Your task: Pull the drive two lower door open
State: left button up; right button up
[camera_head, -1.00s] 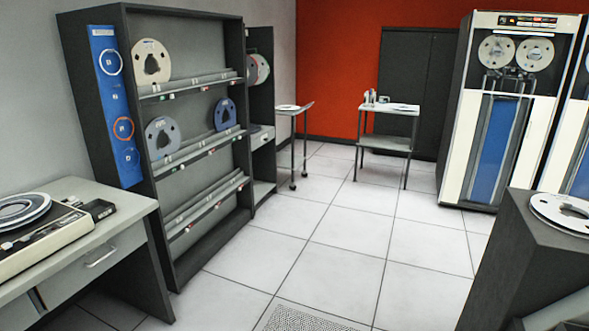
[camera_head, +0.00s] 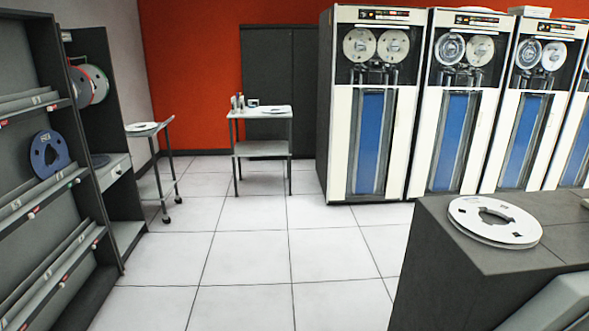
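A row of tall white tape drives stands along the back wall at the right. The leftmost drive (camera_head: 369,110) and the second drive (camera_head: 457,110) show fully at the front. Each has two reels and a control strip on top, and below them a white lower door with a tall blue window. The second drive's lower door (camera_head: 419,150) appears closed, as do the others. A third drive (camera_head: 523,110) and part of another stand further right. No number labels are legible, so I cannot tell which is drive two. Neither of my grippers is in view.
A dark counter (camera_head: 430,255) with a white reel (camera_head: 495,220) on it blocks the near right. A tape rack (camera_head: 40,120) stands at the left. A small table (camera_head: 260,113) and a wheeled cart (camera_head: 148,130) stand at the back. The tiled floor (camera_head: 250,260) between is clear.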

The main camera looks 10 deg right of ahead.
aim_at(433, 94)
jog(key=i+z, duration=0.1)
jog(key=i, duration=0.7)
jog(key=i+z, duration=0.1)
jog(key=i, duration=0.7)
jog(key=i+z, duration=0.1)
jog(key=i, duration=0.75)
jog(key=i+j+z, duration=0.1)
jog(key=i, duration=0.7)
jog(key=i+z, duration=0.75)
jog(key=i+j+z, duration=0.2)
jog(key=i+z, duration=0.15)
jog(key=i+l+z, duration=0.15)
jog(key=i+z, duration=0.6)
jog(key=z, duration=0.15)
jog(key=i+j+z, duration=0.1)
jog(key=i+z, duration=0.8)
jog(key=i, duration=2.7)
jog(key=i+j, duration=0.15)
jog(key=i, duration=1.45)
jog(key=i+l+z, duration=0.1)
jog(key=i+z, duration=0.55)
jog(key=i, duration=0.25)
jog(key=i+j+z, duration=0.15)
jog(key=i+z, duration=0.2)
jog(key=i, duration=0.05)
